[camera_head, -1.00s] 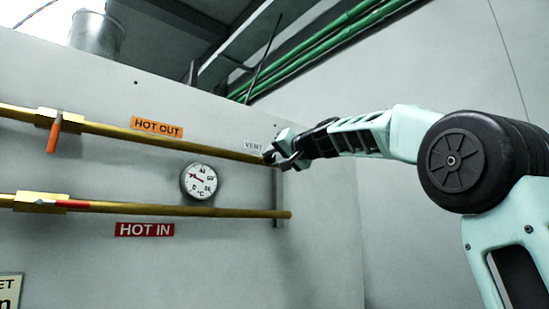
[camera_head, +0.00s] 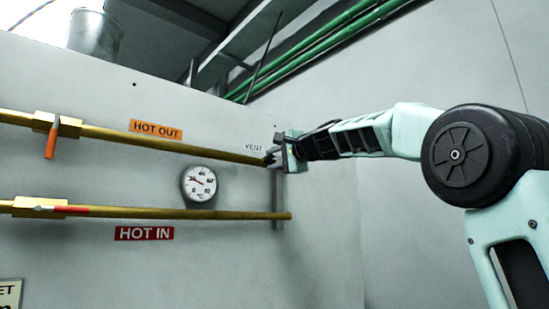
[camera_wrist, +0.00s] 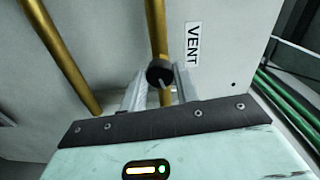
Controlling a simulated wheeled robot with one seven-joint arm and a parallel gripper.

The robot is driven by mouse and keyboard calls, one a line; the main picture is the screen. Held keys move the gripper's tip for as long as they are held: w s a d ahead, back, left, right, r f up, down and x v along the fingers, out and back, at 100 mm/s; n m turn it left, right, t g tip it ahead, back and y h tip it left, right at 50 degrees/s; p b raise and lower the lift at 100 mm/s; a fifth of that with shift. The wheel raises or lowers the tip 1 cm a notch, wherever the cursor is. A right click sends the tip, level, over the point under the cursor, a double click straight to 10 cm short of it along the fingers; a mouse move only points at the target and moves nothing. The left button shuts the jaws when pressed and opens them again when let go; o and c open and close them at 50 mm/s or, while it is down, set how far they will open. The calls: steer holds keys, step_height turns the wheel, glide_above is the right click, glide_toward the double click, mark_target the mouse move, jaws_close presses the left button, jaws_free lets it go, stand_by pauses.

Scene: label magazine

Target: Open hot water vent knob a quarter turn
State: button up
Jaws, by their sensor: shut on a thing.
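In the head view my gripper (camera_head: 275,157) is at the right end of the upper pipe and mostly hides the knob. The VENT label (camera_head: 253,148) shows just left of it.
The lower brass pipe (camera_head: 180,213) runs below, with a HOT IN label (camera_head: 144,233) and a red-handled valve (camera_head: 45,208). A dial gauge (camera_head: 198,182) sits between the pipes. An orange-handled valve (camera_head: 53,135) is on the upper pipe. The wall right of the pipes is bare.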

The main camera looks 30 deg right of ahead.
steer(key=shift+m, duration=0.6)
steer(key=o, duration=1)
steer(key=shift+c, duration=0.2)
steer(key=s+d+b, duration=0.3)
steer(key=s+b, duration=0.4)
steer(key=s, duration=1)
steer(key=shift+d+r, duration=0.2)
